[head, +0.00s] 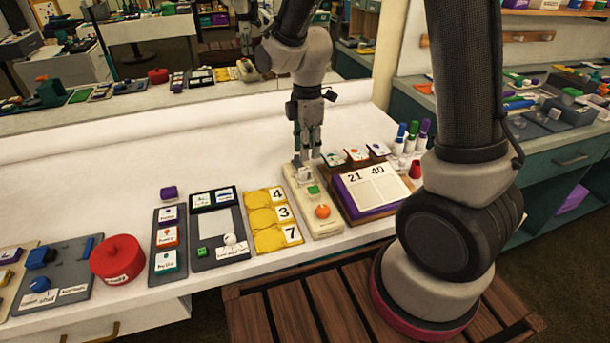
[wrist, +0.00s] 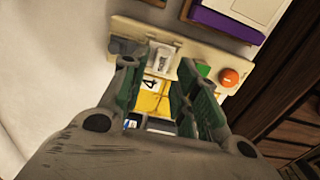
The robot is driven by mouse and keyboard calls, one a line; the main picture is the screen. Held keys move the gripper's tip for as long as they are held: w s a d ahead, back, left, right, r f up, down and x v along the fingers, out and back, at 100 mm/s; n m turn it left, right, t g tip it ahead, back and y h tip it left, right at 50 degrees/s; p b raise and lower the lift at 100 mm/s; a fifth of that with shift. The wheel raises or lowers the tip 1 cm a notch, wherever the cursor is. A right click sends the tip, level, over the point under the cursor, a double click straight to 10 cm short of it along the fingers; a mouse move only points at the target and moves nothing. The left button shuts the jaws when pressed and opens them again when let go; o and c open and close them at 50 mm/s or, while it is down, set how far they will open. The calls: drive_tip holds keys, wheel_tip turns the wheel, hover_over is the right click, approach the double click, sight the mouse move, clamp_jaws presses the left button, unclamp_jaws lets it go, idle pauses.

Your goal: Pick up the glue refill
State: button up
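A beige tray (head: 326,229) on the white counter holds a green cube (head: 313,190), an orange ball (head: 322,211) and a small white labelled piece (head: 305,174). The label is too small to read, so I cannot tell for sure whether this piece is the glue refill. My gripper (head: 307,154) points down over the tray's far end, close to the white piece. In the wrist view my gripper (wrist: 159,68) has its fingers apart, with nothing clearly held. The white piece (wrist: 161,57) shows in the gap between the fingertips; whether they touch it is unclear.
A purple-edged board (head: 382,193) marked 21 and 40 stands right of the tray, with small cards and several capped markers (head: 412,134) behind. A yellow number board (head: 264,221) lies left. Further left are dark trays and a red round box (head: 117,259).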

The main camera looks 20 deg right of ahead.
sight(307, 169)
drive_tip(key=f, duration=0.7)
drive_tip(key=shift+s+f, duration=0.2)
clamp_jaws()
